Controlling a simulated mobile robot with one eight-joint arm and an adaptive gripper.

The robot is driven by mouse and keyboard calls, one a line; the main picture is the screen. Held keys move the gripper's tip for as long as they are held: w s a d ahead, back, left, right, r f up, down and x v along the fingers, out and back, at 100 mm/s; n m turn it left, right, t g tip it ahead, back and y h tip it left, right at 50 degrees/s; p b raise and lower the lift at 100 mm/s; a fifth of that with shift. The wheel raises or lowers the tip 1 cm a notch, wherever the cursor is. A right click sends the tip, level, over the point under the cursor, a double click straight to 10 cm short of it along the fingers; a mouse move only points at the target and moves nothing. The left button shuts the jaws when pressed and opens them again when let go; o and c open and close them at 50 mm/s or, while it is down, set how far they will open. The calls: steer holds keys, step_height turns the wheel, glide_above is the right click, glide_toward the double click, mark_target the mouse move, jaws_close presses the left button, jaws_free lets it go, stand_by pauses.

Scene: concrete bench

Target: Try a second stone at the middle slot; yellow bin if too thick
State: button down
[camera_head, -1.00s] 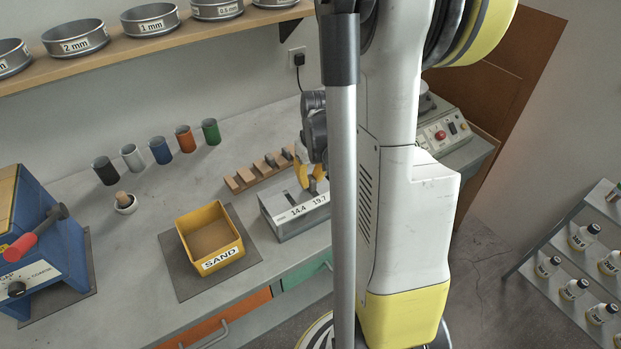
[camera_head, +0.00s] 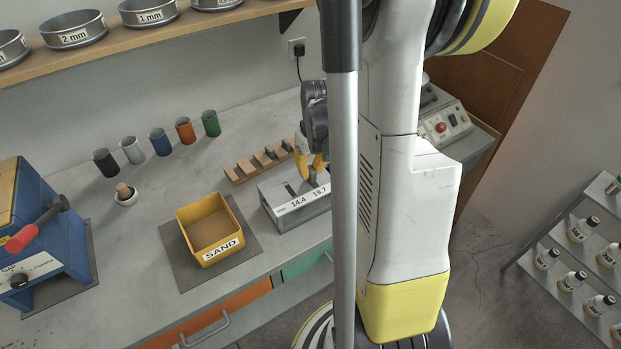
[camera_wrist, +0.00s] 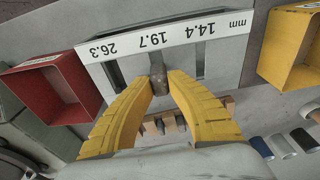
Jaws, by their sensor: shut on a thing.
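My gripper (camera_wrist: 160,82) is shut on a small dark stone (camera_wrist: 159,79), held between its two yellow fingertips; the gripper (camera_head: 312,166) also shows in the head view, partly behind my column. The grey slot gauge (camera_wrist: 180,58) has a white label reading 14.4, 19.7 and 26.3 mm, upside down in the wrist view. The stone is at the middle slot, marked 19.7; I cannot tell how far it is in. The gauge (camera_head: 283,222) also shows in the head view. The yellow bin (camera_head: 238,240), labelled SAND, stands left of the gauge; it is at the right in the wrist view (camera_wrist: 290,78).
A red bin (camera_wrist: 42,90) stands on the gauge's other side. A wooden rack (camera_head: 236,179) with several blocks or stones lies behind the gauge. Several coloured cups (camera_head: 160,143) stand farther back. A blue machine (camera_head: 45,235) is at the left. Bare bench lies between.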

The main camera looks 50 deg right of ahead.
mark_target(309, 167)
steer(key=shift+r+p, duration=2.2)
steer(key=shift+r, duration=0.95)
steer(key=shift+f, duration=0.1)
